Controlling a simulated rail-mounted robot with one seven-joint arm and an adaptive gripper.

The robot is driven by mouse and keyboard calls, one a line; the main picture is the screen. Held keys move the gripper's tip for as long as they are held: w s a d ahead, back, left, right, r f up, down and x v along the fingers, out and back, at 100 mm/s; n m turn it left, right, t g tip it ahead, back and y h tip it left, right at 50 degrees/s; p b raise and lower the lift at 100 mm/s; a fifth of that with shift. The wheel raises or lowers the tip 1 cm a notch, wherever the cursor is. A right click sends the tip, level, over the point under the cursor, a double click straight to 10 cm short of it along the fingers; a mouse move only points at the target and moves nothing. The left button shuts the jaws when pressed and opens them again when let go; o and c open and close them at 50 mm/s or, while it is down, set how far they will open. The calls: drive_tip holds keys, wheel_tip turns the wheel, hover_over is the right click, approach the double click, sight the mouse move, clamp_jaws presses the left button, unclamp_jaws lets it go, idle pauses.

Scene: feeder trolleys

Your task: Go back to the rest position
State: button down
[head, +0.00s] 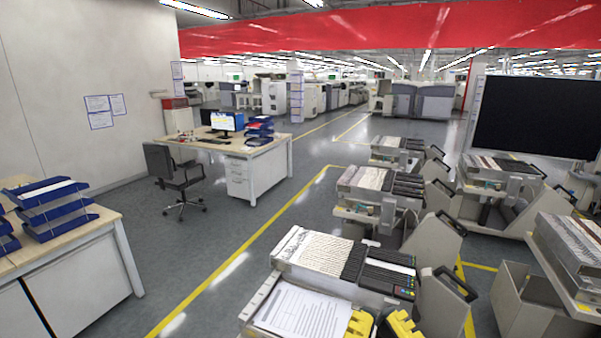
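My gripper does not show clearly in the head view, so its position and what it may hold are hidden. The nearest feeder trolley (325,262) stands at the bottom centre. It carries a row of light feeders, several black feeders (385,275) and a printed sheet (290,312) on its front left. Two yellow parts (360,323) with dark pieces are cut off by the bottom edge, and I cannot tell what they belong to.
More feeder trolleys stand behind (375,180) and to the right (575,245). A dark screen (535,118) stands at right. A desk (265,165) with monitor and an office chair (178,180) are at left. A table with blue trays (55,212) is nearer. The floor aisle between is clear.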

wheel_tip(320, 180, up, 25)
drive_tip(key=p, duration=2.2)
drive_tip(key=shift+r, duration=0.15)
